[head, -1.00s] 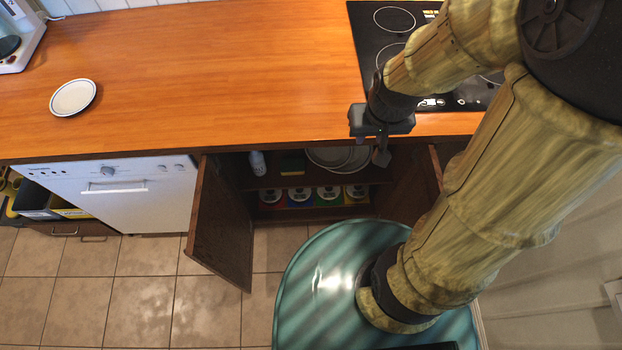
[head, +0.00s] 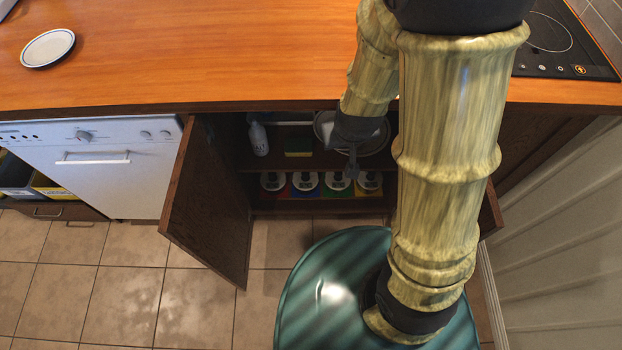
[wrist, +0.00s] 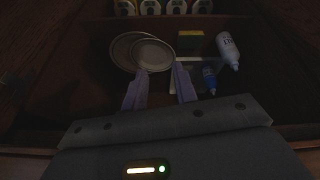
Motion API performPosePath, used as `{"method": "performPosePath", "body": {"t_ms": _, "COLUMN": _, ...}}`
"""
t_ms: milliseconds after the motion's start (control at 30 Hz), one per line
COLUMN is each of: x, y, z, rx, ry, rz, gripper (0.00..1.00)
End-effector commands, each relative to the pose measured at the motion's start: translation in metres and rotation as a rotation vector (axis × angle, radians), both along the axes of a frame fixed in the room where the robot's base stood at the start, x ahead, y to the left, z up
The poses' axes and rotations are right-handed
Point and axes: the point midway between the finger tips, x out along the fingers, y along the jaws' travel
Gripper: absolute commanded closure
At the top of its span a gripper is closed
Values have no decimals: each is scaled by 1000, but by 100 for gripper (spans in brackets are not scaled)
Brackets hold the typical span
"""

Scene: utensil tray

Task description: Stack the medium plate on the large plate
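Two pale plates sit in the open lower cabinet: a larger one (wrist: 122,47) and a smaller one (wrist: 153,54) overlapping it in the wrist view. In the head view their rims (head: 324,122) show partly behind my arm. Another white plate with a blue rim (head: 47,48) lies on the counter at the left. Which is the task's medium or large plate is not certain. My gripper (wrist: 160,70) is open and empty, its fingers spread. One fingertip overlaps the smaller plate's edge in the wrist view; contact cannot be told. In the head view my gripper (head: 352,163) is at the cabinet opening.
A white bottle (wrist: 228,50), a smaller blue bottle (wrist: 209,79) and a yellow-green sponge (wrist: 191,40) share the shelf. Several round-topped items (head: 305,181) stand below. The open cabinet door (head: 208,200) is left of the opening; the counter edge (head: 250,106) is above. The counter's middle is clear.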

Motion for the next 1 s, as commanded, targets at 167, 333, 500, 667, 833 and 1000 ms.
{"method": "performPosePath", "body": {"t_ms": 167, "x": 8, "y": 14, "z": -55, "rx": -66, "ry": -50, "rz": 55, "gripper": 72}}
{"method": "performPosePath", "body": {"t_ms": 333, "x": 17, "y": 25, "z": -102, "rx": -161, "ry": -122, "rz": 116, "gripper": 72}}
{"method": "performPosePath", "body": {"t_ms": 500, "x": 25, "y": 34, "z": -145, "rx": -281, "ry": -209, "rz": 188, "gripper": 72}}
{"method": "performPosePath", "body": {"t_ms": 667, "x": 31, "y": 41, "z": -178, "rx": -412, "ry": -305, "rz": 262, "gripper": 72}}
{"method": "performPosePath", "body": {"t_ms": 833, "x": 37, "y": 50, "z": -207, "rx": -566, "ry": -422, "rz": 349, "gripper": 72}}
{"method": "performPosePath", "body": {"t_ms": 1000, "x": 40, "y": 62, "z": -226, "rx": -729, "ry": -555, "rz": 438, "gripper": 72}}
